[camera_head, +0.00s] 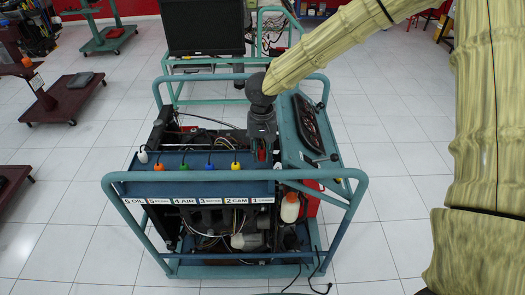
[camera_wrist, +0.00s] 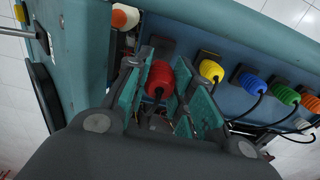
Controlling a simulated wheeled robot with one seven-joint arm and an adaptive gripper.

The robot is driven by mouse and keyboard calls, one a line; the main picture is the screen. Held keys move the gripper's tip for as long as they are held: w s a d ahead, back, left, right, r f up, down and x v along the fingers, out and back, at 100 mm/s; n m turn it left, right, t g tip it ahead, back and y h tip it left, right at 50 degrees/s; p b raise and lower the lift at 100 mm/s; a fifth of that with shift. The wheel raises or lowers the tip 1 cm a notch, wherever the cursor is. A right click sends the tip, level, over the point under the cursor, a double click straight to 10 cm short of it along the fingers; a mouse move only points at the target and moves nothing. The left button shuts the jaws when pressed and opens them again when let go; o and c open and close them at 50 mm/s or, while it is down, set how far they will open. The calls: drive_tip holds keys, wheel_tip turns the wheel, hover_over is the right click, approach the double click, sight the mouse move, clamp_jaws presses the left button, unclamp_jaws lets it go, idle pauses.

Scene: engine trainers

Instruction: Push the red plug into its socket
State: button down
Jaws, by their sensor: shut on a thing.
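The red plug (camera_wrist: 160,78) is between the two fingers of my gripper (camera_wrist: 168,100) in the wrist view, and the gripper is shut on it. A small part of the red plug (camera_head: 262,155) shows below my gripper (camera_head: 262,142) in the head view, at the right end of the plug row. A dark square socket (camera_wrist: 162,44) shows just beyond the plug on the blue panel (camera_wrist: 228,97). The plug's front end is hidden, so I cannot tell whether it touches the socket or how deep it sits.
Yellow (camera_wrist: 211,71), blue (camera_wrist: 251,84), green and orange plugs stand in a row beside the red one, with black cables. A teal frame (camera_head: 230,174) surrounds the engine trainer. The instrument panel (camera_head: 312,130) and a white bottle (camera_head: 290,207) are right of my gripper.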

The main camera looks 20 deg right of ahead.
sight(262, 160)
drive_tip(key=shift+f+b, duration=2.75)
drive_tip(key=shift+b, duration=0.4)
drive_tip(key=shift+s+p, duration=0.1)
drive_tip(key=shift+p, duration=2.25)
drive_tip(key=shift+f, duration=0.6)
idle(0.5)
drive_tip(key=c, duration=1.1)
unclamp_jaws()
drive_tip(key=shift+c, duration=0.2)
drive_tip(key=shift+r, duration=0.1)
wheel_tip(262, 160, up, 12)
drive_tip(key=shift+f, duration=0.1)
